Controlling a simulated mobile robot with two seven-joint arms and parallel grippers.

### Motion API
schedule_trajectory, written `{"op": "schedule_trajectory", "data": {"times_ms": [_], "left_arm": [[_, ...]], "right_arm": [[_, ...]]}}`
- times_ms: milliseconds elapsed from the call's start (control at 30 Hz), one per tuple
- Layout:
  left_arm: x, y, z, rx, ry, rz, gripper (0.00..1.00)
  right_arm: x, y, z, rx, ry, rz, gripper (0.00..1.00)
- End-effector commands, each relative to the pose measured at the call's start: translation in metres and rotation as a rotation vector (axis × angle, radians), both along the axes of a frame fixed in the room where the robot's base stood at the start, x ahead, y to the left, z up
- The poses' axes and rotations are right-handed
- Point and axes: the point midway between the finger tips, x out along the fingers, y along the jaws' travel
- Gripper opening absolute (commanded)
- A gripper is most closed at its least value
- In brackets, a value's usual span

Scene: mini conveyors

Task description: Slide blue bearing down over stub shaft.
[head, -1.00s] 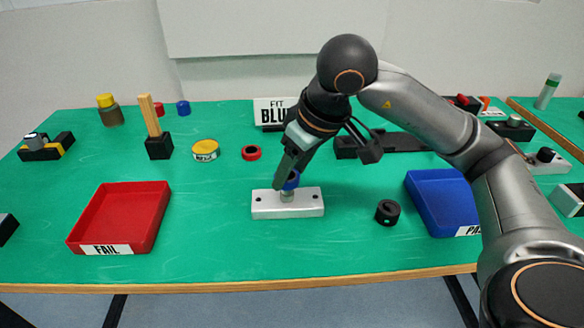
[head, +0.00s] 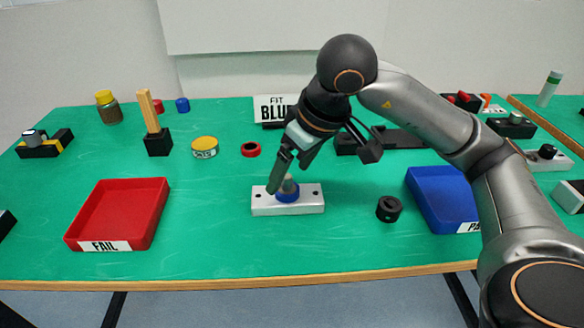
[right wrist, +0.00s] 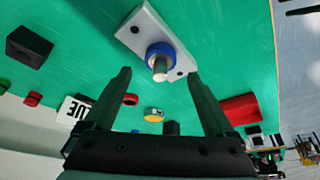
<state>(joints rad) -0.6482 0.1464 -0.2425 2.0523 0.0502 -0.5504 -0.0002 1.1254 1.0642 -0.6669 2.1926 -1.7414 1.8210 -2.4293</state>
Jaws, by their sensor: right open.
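The blue bearing (head: 288,195) sits low around the stub shaft (head: 288,184), down at the top of the pale metal block (head: 262,207). In the right wrist view the blue bearing (right wrist: 154,52) rings the shaft (right wrist: 160,68), whose end sticks out through it, above the block (right wrist: 142,22). My right gripper (head: 284,188) is open, with its fingers apart around the shaft and bearing in the head view. In the right wrist view its two fingers (right wrist: 160,72) stand wide with nothing held between them. My left gripper is not in view.
A red FAIL tray (head: 73,222) stands at left and a blue tray (head: 414,200) at right. A black collar (head: 389,209) lies right of the block. A red ring (head: 251,149) and a yellow-lidded tin (head: 204,147) lie behind it. Green table in front is clear.

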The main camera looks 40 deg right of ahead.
Motion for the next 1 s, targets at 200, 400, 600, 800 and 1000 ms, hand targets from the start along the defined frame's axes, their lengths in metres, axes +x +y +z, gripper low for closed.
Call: {"op": "schedule_trajectory", "data": {"times_ms": [200,400,600,800,1000], "left_arm": [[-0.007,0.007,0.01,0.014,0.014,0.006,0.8],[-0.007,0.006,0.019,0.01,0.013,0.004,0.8],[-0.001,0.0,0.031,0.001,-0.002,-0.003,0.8],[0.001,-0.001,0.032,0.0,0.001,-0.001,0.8],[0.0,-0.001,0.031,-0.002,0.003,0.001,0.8]], "right_arm": [[-0.009,-0.003,0.028,0.0,-0.006,-0.002,0.89],[-0.026,-0.006,0.072,0.002,-0.007,0.0,0.89],[-0.04,-0.01,0.105,0.0,-0.004,-0.002,0.89],[-0.046,-0.011,0.116,0.0,-0.001,0.0,0.89],[-0.047,-0.011,0.116,0.0,0.0,0.0,0.89]]}}
